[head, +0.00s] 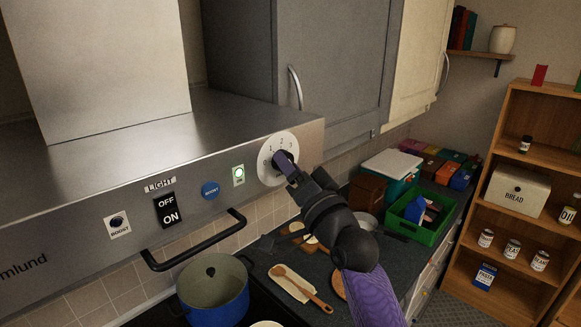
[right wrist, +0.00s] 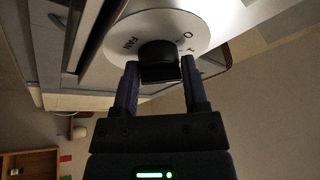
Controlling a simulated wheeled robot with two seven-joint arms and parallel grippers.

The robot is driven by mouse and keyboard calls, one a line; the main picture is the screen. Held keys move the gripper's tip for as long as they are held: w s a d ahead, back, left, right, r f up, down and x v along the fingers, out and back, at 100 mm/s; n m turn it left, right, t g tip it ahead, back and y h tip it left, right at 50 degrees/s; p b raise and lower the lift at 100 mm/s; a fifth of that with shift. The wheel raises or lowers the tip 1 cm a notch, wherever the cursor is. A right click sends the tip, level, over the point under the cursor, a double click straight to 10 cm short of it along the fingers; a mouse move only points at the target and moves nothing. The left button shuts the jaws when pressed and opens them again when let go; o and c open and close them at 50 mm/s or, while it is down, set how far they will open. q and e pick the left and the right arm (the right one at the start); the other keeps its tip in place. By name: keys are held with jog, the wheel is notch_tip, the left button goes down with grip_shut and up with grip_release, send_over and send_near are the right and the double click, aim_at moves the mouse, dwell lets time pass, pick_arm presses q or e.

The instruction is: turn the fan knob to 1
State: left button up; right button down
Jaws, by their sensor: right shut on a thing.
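The fan dial (head: 264,157) is a white disc with numbers on the front of the steel range hood. Its dark knob (right wrist: 159,60) sits at the disc's middle. The disc also shows in the right wrist view (right wrist: 195,30), with FAN and 0 legible. My right gripper (head: 286,166) is shut on the knob, with one finger on each side in the right wrist view (right wrist: 158,85). The gripper hides much of the knob in the head view, and I cannot tell which number it points to. My left gripper is not in view.
A black rail (head: 195,254) sticks out below. A blue pot (head: 214,297) stands under the hood.

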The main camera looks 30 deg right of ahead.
jog(key=shift+c, duration=0.7)
grip_release()
jog(key=shift+d, duration=0.1)
jog(key=a+b+v, duration=0.1)
jog(key=b+v, duration=0.2)
jog(key=v, duration=0.6)
jog(key=shift+s+d+f, duration=0.2)
jog(key=shift+s+d, duration=0.2)
jog(key=shift+d, duration=0.1)
